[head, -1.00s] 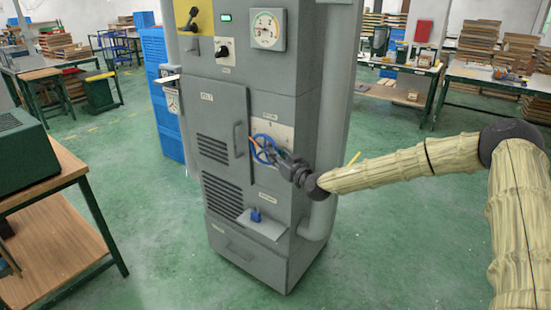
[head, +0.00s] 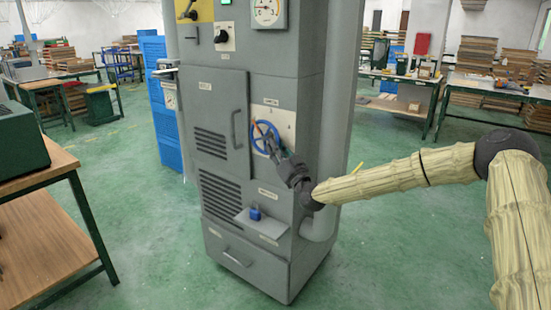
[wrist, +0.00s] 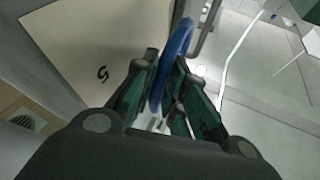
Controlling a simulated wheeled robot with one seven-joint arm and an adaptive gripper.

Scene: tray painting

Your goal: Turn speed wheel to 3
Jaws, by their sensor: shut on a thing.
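My gripper (head: 271,146) reaches up to the wheel's lower part from the right. In the wrist view the blue rim (wrist: 178,52) runs between the two fingers of my gripper (wrist: 163,92), which are closed on it. The pale plate there shows a single tilted numeral, seemingly a 5 (wrist: 103,74). A small orange part (head: 257,128) shows at the wheel's left. The rest of the dial is hidden.
The grey cabinet (head: 222,95) has a door handle (head: 237,130) left of the wheel. A small shelf with a blue padlock (head: 255,213) juts out below. A vertical pipe (head: 340,110) stands close on the right. Green floor (head: 400,240) is free beyond it.

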